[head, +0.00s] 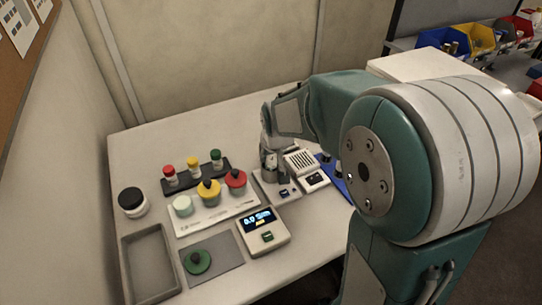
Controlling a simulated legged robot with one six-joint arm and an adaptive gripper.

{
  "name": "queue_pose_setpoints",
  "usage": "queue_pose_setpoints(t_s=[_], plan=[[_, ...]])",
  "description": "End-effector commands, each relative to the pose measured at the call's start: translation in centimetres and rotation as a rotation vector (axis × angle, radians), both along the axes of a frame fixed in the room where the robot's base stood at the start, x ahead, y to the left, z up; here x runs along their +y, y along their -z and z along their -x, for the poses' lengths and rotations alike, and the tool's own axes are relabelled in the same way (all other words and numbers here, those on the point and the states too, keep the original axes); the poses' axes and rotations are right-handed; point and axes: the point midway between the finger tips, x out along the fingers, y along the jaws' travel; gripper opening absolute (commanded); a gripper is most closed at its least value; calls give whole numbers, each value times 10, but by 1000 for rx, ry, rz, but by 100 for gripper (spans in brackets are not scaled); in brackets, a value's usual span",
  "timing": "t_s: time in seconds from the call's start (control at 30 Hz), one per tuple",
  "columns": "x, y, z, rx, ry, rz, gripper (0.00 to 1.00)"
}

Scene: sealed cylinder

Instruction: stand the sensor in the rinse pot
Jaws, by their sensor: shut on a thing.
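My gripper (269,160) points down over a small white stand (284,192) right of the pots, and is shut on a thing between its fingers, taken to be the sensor. That thing is too small and hidden to make out, and I cannot tell whether it touches the stand. A white tray (243,206) holds a pot with a pale green, lidless top (182,206), a yellow-lidded pot (209,192) and a red-lidded pot (236,181). I cannot read which is the rinse pot.
A dark rack (200,181) holds red-, yellow- and green-capped vials behind the pots. A dark-lidded jar (132,201) and an empty grey tray (128,258) stand at left. A meter with a lit display (263,230) is in front. A slotted white device (301,160) stands close right of my gripper.

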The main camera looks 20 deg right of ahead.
Motion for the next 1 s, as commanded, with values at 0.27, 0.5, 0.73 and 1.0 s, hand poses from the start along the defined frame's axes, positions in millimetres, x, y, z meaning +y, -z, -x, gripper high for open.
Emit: queue_pose_setpoints(t_s=[0.27,0.5,0.73,1.0], plan=[[0,6,0,-2,0,0,0],[0,8,0,-1,0,0,78],[0,8,0,-1,0,0,78],[0,-3,3,-5,0,0,78]])
